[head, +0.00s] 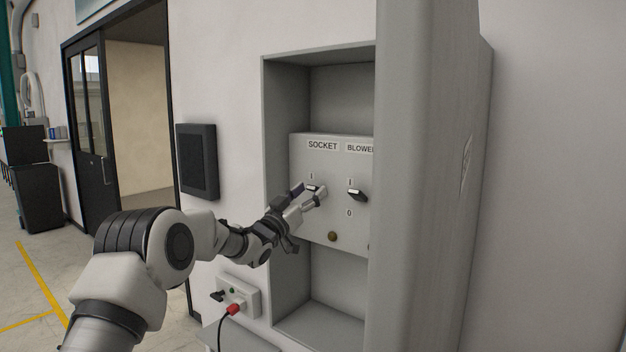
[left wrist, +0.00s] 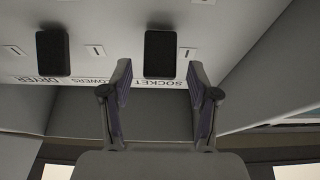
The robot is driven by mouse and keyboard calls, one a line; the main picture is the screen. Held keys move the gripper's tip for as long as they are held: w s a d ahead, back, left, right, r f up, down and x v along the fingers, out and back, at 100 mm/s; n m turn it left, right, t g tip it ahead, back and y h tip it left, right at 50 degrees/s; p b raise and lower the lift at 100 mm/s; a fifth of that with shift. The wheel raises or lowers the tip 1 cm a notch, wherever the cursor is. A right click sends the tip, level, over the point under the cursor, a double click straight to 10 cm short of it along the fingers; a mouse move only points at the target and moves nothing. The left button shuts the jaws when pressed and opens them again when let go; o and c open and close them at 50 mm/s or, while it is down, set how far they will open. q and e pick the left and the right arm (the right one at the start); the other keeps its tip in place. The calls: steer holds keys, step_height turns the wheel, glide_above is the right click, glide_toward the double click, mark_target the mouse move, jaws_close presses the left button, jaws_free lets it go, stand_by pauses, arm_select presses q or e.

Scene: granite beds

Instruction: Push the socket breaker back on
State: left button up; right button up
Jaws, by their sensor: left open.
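The grey breaker panel (head: 310,225) sits in a recessed grey cabinet, with labels SOCKET and BLOWERS (cut off) in the head view. My left gripper (head: 308,194) is open at the socket breaker, just below its "I" mark, and covers much of it. In the left wrist view the black socket breaker handle (left wrist: 160,50) lies in line with the gap between the open fingers (left wrist: 160,72). Whether the fingers touch it, and its exact position, I cannot tell. The blowers breaker (head: 357,195) is a black lever between "I" and "0". My right gripper is not in view.
Another black handle (left wrist: 53,52) is left of the socket one in the wrist view. The cabinet door (head: 425,180) stands open and hides the panel's right side. Below left is a wall outlet (head: 238,294) with a red plug (head: 233,309). A black wall box (head: 197,161) hangs left.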

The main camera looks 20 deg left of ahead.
arm_select(q)
steer(key=shift+p+x, duration=0.35)
steer(key=shift+x, duration=0.55)
steer(key=shift+s+r, duration=0.1)
steer(key=shift+r, duration=0.05)
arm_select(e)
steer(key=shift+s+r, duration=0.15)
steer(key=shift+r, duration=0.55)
arm_select(q)
jaws_close()
steer(key=shift+r+g+p, duration=0.65)
steer(key=shift+g+p, duration=0.05)
steer(key=shift+p, duration=0.55)
steer(key=shift+w+d+f+y, duration=0.1)
steer(key=shift+w+y, duration=0.15)
steer(key=shift+y, duration=0.05)
steer(key=shift+f, duration=0.2)
jaws_free()
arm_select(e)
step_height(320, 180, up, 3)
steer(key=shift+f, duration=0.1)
